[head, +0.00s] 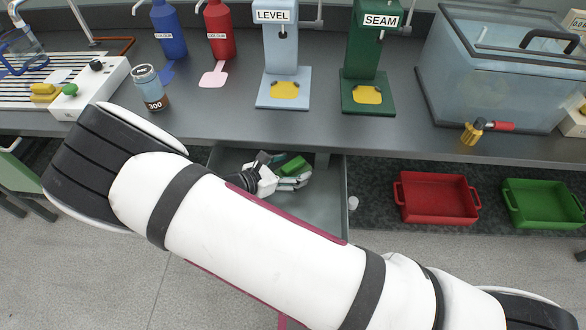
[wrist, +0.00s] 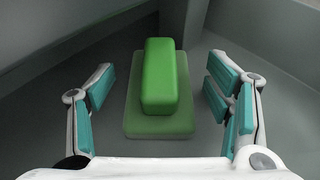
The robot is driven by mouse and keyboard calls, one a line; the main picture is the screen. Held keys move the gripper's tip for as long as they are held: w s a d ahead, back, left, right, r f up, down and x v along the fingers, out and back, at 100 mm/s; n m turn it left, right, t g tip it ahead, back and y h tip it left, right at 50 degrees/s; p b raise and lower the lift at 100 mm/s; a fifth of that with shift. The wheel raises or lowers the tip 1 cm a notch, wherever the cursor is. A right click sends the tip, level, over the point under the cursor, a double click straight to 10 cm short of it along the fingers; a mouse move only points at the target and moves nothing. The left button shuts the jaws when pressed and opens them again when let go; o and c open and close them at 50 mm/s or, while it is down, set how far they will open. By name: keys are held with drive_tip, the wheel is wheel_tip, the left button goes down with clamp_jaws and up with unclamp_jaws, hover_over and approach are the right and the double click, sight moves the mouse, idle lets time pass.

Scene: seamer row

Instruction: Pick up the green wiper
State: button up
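The green wiper (wrist: 160,85) is a bright green block on a duller green base, and it lies on the grey floor of an open drawer (head: 318,205). In the wrist view my gripper (wrist: 160,108) is open, with one finger on each side of the wiper and a visible gap on both sides. In the head view the wiper (head: 292,166) shows beside my gripper (head: 280,178), inside the drawer. My arm hides the drawer's front part.
The bench edge is just above the drawer. A red tray (head: 436,198) and a green tray (head: 541,203) lie to the right below the bench. A small white object (head: 353,203) is by the drawer's right wall. Drawer walls stand close around the gripper.

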sight(282, 175)
drive_tip(key=c, duration=0.9)
drive_tip(key=shift+r, duration=0.15)
drive_tip(key=shift+r, duration=0.2)
drive_tip(key=shift+s+a+r, duration=0.1)
drive_tip(key=shift+a+r, duration=0.05)
drive_tip(key=shift+r, duration=0.15)
drive_tip(key=s+a, duration=0.5)
drive_tip(key=shift+a+f, duration=0.1)
drive_tip(key=shift+a, duration=0.2)
wheel_tip(282, 175, up, 14)
drive_tip(key=p, duration=0.1)
drive_tip(key=shift+s+r+p, duration=3.05)
drive_tip(key=shift+r+p, duration=0.75)
drive_tip(key=shift+p, duration=0.05)
drive_tip(key=shift+s+r+p, duration=3)
drive_tip(key=shift+r+p, duration=0.85)
drive_tip(key=shift+p, duration=0.05)
drive_tip(key=shift+s+r+p, duration=3.05)
drive_tip(key=shift+r+p, duration=0.75)
drive_tip(key=shift+p, duration=0.05)
